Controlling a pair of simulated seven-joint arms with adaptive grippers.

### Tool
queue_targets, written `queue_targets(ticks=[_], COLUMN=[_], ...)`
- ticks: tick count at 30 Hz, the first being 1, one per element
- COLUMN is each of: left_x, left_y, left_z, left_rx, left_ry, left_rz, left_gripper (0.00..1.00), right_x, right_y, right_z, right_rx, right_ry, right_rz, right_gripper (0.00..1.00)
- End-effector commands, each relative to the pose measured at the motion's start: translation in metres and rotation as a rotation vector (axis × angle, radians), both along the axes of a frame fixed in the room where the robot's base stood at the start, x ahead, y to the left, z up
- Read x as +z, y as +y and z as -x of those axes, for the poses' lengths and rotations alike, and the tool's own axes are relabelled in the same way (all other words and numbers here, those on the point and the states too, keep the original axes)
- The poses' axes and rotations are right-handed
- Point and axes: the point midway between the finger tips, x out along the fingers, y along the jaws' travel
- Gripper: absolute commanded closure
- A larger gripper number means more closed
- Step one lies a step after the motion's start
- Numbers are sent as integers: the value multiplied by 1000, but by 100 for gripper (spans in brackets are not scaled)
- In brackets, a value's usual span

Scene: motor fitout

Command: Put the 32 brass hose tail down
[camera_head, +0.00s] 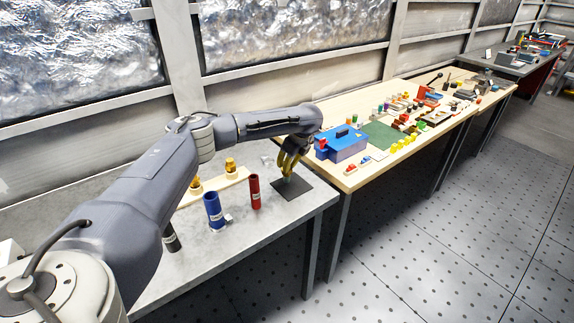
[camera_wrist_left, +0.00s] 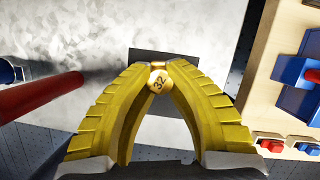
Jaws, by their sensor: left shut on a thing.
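The brass hose tail (camera_wrist_left: 159,80), marked 32, sits between the tips of my left gripper (camera_wrist_left: 160,73) in the left wrist view. The yellow fingers are shut on it. In the head view my left gripper (camera_head: 288,174) points down over a dark square mat (camera_head: 303,189) near the right end of the grey table. The mat also shows behind the fingertips in the left wrist view (camera_wrist_left: 188,58). The fingers mostly hide the hose tail in the head view, and I cannot tell whether it touches the mat. My right gripper is not in view.
A red tube (camera_head: 255,191), a blue tube (camera_head: 213,210) and a dark tube (camera_head: 171,238) stand left of the mat. A pale rack (camera_head: 212,187) holds brass fittings behind them. A blue toolbox (camera_head: 343,146) stands on the wooden table to the right.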

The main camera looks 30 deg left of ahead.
Motion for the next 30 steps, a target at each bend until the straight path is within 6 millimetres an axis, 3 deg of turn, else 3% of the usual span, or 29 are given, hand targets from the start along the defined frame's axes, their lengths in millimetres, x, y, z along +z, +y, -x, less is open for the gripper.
queue_targets(ticks=[3, 4, 9, 20, 30], left_x=[-2, -2, -2, 3, 54], left_y=[0, 0, 0, -1, -20], left_z=[0, 0, 0, 0, 2], left_rx=[0, 0, 0, -1, -3], left_ry=[0, 0, 0, -1, -3], left_rz=[0, 0, 0, 0, -1], left_gripper=[100, 83, 64, 64, 64], right_x=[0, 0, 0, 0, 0], right_y=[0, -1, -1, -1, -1], right_z=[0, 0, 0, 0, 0], right_rx=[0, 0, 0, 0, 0], right_ry=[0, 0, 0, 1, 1], right_rz=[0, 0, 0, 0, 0], right_gripper=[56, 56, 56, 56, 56])
